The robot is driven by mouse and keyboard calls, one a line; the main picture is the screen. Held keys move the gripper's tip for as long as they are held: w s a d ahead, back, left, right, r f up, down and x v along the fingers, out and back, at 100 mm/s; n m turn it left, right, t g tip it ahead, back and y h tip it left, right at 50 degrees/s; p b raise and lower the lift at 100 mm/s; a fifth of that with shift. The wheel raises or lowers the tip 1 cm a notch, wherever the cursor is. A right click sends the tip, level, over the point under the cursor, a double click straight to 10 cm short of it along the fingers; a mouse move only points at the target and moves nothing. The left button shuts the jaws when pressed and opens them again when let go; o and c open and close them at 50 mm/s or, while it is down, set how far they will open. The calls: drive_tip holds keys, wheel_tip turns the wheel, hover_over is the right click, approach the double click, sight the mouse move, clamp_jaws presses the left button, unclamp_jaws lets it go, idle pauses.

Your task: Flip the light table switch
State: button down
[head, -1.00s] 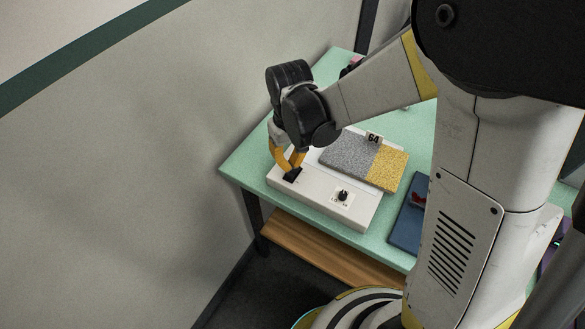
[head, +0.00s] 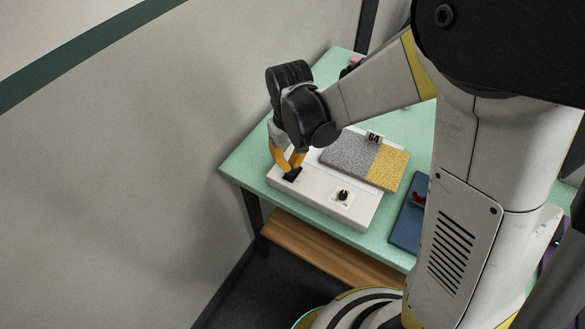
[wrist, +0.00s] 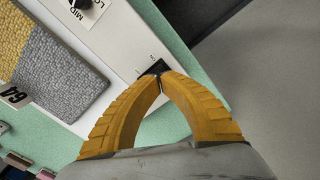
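The light table (head: 320,204) is a white box on the green table. Its black switch (wrist: 156,69) sits near one corner of the panel, partly hidden by the fingertips. My gripper (wrist: 161,77) has its two yellow fingers brought together, with the tips at the switch. In the head view my gripper (head: 290,172) points down onto the dark switch area at the box's left end. I cannot tell whether the tips press on the switch, or which way it is set. A black knob (head: 343,195) stands on the front of the box.
A grey and yellow textured panel (head: 364,160) lies on the light table, with a tag marked 64 (head: 374,138). A blue tray (head: 408,226) with a red item is at the right. The green table (head: 243,165) is bare at its left corner, near the wall.

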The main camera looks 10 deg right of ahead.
sight(290, 173)
drive_tip(key=shift+f+b, duration=1.5)
drive_tip(key=shift+f, duration=0.25)
idle(0.5)
drive_tip(key=shift+r, duration=0.1)
drive_tip(key=shift+r+p, duration=2.55)
drive_tip(key=shift+r, duration=0.9)
drive_tip(key=shift+d+r, duration=0.3)
drive_tip(key=s+d+r+m+t+b, duration=0.4)
drive_tip(key=s+d+r+t+b, duration=0.2)
drive_tip(key=s+d, duration=0.4)
drive_tip(key=d+r+t, duration=0.1)
drive_tip(key=d, duration=0.2)
drive_tip(key=shift+s+b, duration=0.4)
